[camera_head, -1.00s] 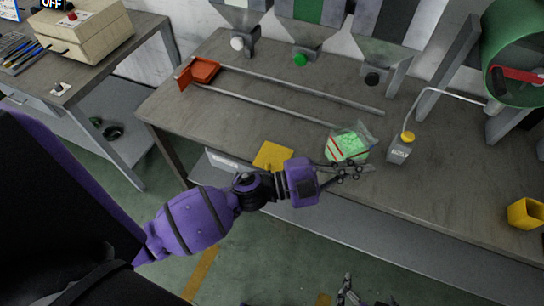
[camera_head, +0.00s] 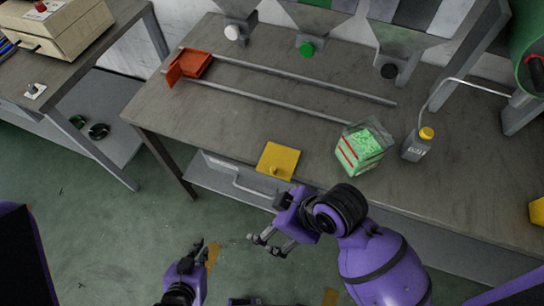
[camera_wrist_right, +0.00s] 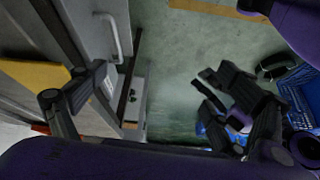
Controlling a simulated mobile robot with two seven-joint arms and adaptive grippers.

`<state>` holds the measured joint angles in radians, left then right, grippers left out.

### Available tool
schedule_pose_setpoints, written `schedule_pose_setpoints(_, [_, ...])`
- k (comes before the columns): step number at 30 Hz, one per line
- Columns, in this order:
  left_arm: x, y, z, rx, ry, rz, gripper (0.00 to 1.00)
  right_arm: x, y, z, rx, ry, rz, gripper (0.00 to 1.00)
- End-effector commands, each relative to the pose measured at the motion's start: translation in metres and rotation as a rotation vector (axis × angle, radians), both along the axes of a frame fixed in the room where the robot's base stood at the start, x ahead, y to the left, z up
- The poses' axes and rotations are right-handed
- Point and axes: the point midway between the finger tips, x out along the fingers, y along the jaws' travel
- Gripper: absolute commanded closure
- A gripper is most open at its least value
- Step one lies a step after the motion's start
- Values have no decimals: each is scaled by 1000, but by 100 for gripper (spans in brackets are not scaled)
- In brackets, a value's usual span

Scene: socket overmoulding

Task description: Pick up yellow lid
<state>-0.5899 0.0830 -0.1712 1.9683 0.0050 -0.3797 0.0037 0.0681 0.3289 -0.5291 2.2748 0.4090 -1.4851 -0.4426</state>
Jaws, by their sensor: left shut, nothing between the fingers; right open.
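The yellow lid (camera_head: 280,155) is a flat square plate with a small knob, lying at the front edge of the workbench. In the right wrist view a yellow plate (camera_wrist_right: 35,74) shows at the left, partly behind a finger. My right gripper (camera_head: 268,243), on the arm from the lower right, is open and empty, in front of and below the lid, apart from it. My left gripper (camera_head: 199,248) is shut and empty, low at the lower left over the floor, farther from the lid.
A clear container of green granules (camera_head: 365,147) and a yellow-capped bottle (camera_head: 417,146) stand right of the lid. An orange piece (camera_head: 187,67) sits at the left end of two rails. A drawer handle (camera_head: 250,187) is below the bench edge. The bench around the lid is clear.

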Motion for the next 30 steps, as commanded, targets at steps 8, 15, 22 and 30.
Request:
schedule_pose_setpoints(8, [1,0,0,1,-3,0,100,27,68,27,-59,-196,709,9])
schedule_pose_setpoints(15, [1,0,1,1,-3,-1,100,64,60,34,-209,-281,1197,9])
schedule_pose_setpoints(22, [1,0,1,1,-4,-1,100,127,16,58,-388,-277,1508,9])
schedule_pose_setpoints(30, [1,0,0,1,-3,-1,100,172,-16,88,-487,-254,1635,9])
